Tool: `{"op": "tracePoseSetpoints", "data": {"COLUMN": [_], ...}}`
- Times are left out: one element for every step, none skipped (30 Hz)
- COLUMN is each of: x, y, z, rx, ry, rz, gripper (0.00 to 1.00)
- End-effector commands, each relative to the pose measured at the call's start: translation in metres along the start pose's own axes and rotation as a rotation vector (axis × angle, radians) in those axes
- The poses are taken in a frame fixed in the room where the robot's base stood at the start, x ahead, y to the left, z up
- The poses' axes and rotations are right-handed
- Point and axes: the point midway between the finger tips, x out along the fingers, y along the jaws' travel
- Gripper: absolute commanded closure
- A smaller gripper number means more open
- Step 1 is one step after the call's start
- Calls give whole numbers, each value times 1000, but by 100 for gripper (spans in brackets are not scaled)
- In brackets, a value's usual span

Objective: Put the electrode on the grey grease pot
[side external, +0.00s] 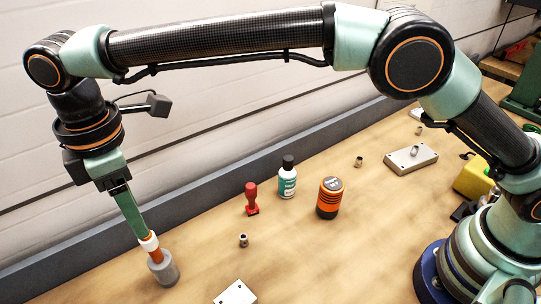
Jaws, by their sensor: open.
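The grey grease pot (164,270) stands on the bench at the lower left, below my gripper. A small orange-and-white piece (154,254), which looks like the electrode, is at the top of the pot and looks to rest on it. My gripper (147,237) points down at a slant, with its long green fingers ending at the white upper part of this piece. The jaws are open. The fingers overlap in this view, so the gap between them is hidden, and I cannot tell whether they touch the piece.
A red-handled stamp (251,198), a white-and-teal bottle (287,179) and an orange-and-black canister (330,198) stand mid-bench. A small metal bushing (243,240) and a pale block (236,293) lie nearer. A grey rail (215,185) runs along the wall.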

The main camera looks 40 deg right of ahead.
Motion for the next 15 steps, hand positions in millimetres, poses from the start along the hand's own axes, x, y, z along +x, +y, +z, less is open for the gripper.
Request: {"op": "tracePoseSetpoints", "data": {"x": [-6,-9,-12,-14,-16,-19,-22,-26,-32,-38,-44,-53,-60,-67,-76], "y": [0,0,0,0,1,2,5,7,12,17,22,28,33,38,43], "z": [0,0,0,0,1,4,7,11,20,28,37,52,65,78,97], "rx": [0,0,0,1,3,12,23,38,66,95,126,175,216,259,317], "ry": [2,1,0,0,1,4,6,10,17,23,32,43,53,63,76], "rz": [1,1,0,0,1,3,5,8,14,20,27,37,46,54,67], "gripper": [38,38,38,38,38,38,38,38,38,38,38,38,38,38,38]}}
